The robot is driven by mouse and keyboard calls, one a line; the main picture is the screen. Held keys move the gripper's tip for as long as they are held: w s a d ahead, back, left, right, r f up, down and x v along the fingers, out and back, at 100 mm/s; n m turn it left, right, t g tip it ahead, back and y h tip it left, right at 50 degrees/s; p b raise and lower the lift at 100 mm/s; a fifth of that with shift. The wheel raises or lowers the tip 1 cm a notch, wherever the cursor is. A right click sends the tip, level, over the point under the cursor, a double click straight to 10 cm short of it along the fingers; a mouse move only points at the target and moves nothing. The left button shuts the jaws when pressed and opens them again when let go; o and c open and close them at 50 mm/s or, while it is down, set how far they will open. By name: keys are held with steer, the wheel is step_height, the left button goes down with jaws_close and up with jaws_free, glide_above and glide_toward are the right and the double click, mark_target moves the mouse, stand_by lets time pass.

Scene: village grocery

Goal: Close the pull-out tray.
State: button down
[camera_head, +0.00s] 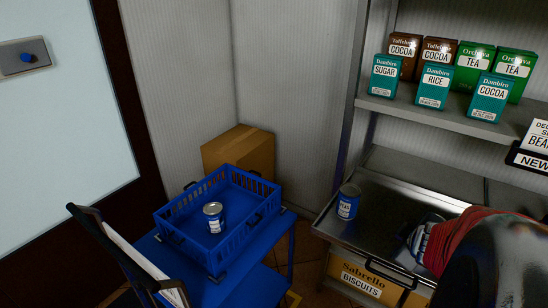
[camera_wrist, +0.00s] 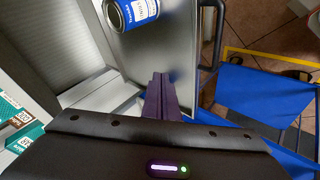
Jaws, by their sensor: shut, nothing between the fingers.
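The pull-out tray (camera_head: 385,214) is a flat grey metal tray on the lower shelf level, pulled out toward the aisle. Its dark bar handle (camera_head: 366,264) runs along the front; in the wrist view the handle (camera_wrist: 219,32) is at the upper right. A blue can (camera_head: 348,202) stands at the tray's left. A second blue-and-white can (camera_head: 419,241) is partly hidden beside my arm. A can (camera_wrist: 133,12) stands on the tray in the wrist view. My gripper (camera_wrist: 160,80) is shut and empty, over the tray; its fingertips cannot be made out in the head view.
A blue table (camera_head: 205,285) stands left of the tray, carrying a blue crate (camera_head: 180,238) with a can (camera_head: 214,217) inside. A cardboard box (camera_head: 238,150) is behind it. Sugar, rice, cocoa and tea boxes stand on the shelf above (camera_head: 425,115). Biscuit boxes (camera_head: 362,282) are below.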

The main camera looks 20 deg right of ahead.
steer(key=s+a+f+n+y, duration=0.1)
steer(key=s+a+f+y, duration=0.1)
steer(key=s+f+y, duration=0.1)
step_height(320, 180, down, 2)
steer(key=shift+s+a+f, duration=0.25)
steer(key=shift+s+a, duration=0.1)
steer(key=shift+s, duration=0.4)
glide_toward(384, 266)
steer(key=shift+w+a+f, duration=0.15)
steer(key=shift+w+f, duration=0.9)
steer(key=shift+w, duration=0.05)
steer(key=shift+w+a+f, duration=0.1)
steer(key=shift+w+f, duration=0.95)
steer(key=shift+w, duration=0.05)
